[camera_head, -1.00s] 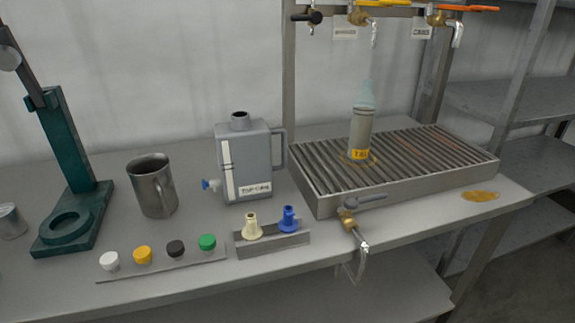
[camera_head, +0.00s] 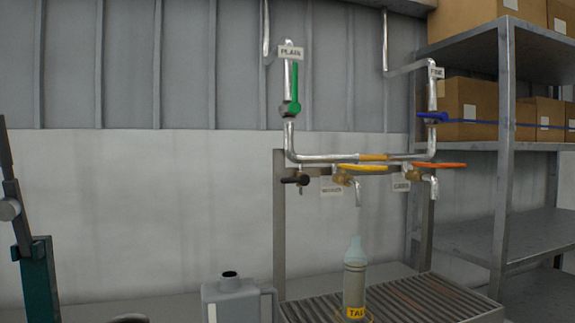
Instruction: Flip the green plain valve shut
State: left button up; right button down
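The green plain valve (camera_head: 295,90) is on the left vertical pipe, just below a label reading PLAIN (camera_head: 290,52). Its green handle points up, in line with the pipe.
A blue-handled valve (camera_head: 432,117) sits crosswise on the right pipe. Below are a black-handled tap (camera_head: 296,180), a yellow handle (camera_head: 363,167) and an orange handle (camera_head: 440,165). A bottle (camera_head: 354,280) stands on the slatted tray (camera_head: 430,300). Shelves with boxes (camera_head: 465,100) stand at the right.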

aim_at(295, 84)
jog(key=u, duration=1.2)
jog(key=k, duration=0.4)
jog(key=z, duration=0.75)
